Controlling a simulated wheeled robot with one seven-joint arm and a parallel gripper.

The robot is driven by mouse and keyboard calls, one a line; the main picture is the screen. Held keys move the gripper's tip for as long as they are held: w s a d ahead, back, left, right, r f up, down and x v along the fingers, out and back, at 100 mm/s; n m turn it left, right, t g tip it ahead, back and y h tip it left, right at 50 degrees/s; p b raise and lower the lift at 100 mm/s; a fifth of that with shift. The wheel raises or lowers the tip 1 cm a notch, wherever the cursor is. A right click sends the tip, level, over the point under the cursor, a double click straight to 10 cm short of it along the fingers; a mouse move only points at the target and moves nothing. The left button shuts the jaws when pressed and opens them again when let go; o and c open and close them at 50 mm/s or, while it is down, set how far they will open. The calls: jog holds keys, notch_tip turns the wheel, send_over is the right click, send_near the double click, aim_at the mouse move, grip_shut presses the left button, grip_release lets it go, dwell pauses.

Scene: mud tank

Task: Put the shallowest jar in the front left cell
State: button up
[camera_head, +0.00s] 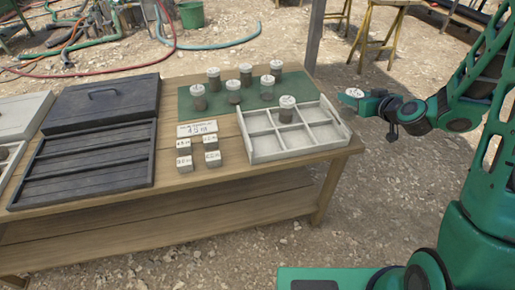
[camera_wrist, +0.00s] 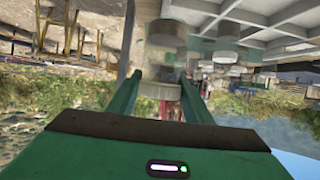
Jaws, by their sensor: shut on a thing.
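My gripper (camera_head: 347,97) is to the right of the table, beyond the tray's right side. It is shut on a jar (camera_head: 355,92) whose pale, marked lid shows in the head view. In the wrist view the jar (camera_wrist: 160,91) sits between the two fingers; its contents are hard to read. The white tray (camera_head: 300,152) with two rows of three cells stands at the table's right end. One white-lidded jar (camera_head: 287,113) stands in its back middle cell. The front left cell (camera_head: 267,146) looks empty. Several other jars (camera_head: 233,95) stand upright on the green mat (camera_head: 220,107).
Several small labelled blocks (camera_head: 211,159) and a written card (camera_head: 197,129) lie left of the tray. A dark slatted tray (camera_head: 85,167) and a dark lidded box (camera_head: 102,102) fill the table's left part. Open ground lies right of the table.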

jog(key=s+a+n+g+y, duration=0.25)
jog(key=s+a, duration=0.35)
jog(key=a, duration=0.5)
jog(key=s+a+r+n+g+y, duration=0.1)
jog(key=s+a+n+g+y, duration=0.3)
jog(key=a, duration=0.7)
jog(key=s+a+n+y, duration=0.1)
jog(key=s+a+n, duration=0.1)
jog(key=s+a, duration=0.65)
jog(key=shift+n, duration=0.25)
jog(key=shift+w+d+f, duration=0.25)
jog(key=shift+w+f, duration=1.5)
jog(key=shift+w, duration=0.35)
jog(key=shift+w+d+f, duration=0.25)
jog(key=shift+w+f, duration=1.55)
jog(key=shift+w, duration=0.35)
jog(key=shift+w+d+f, duration=0.25)
jog(key=shift+w+f, duration=1.5)
jog(key=shift+w, duration=0.35)
jog(key=shift+f, duration=0.1)
jog(key=o, duration=1.3)
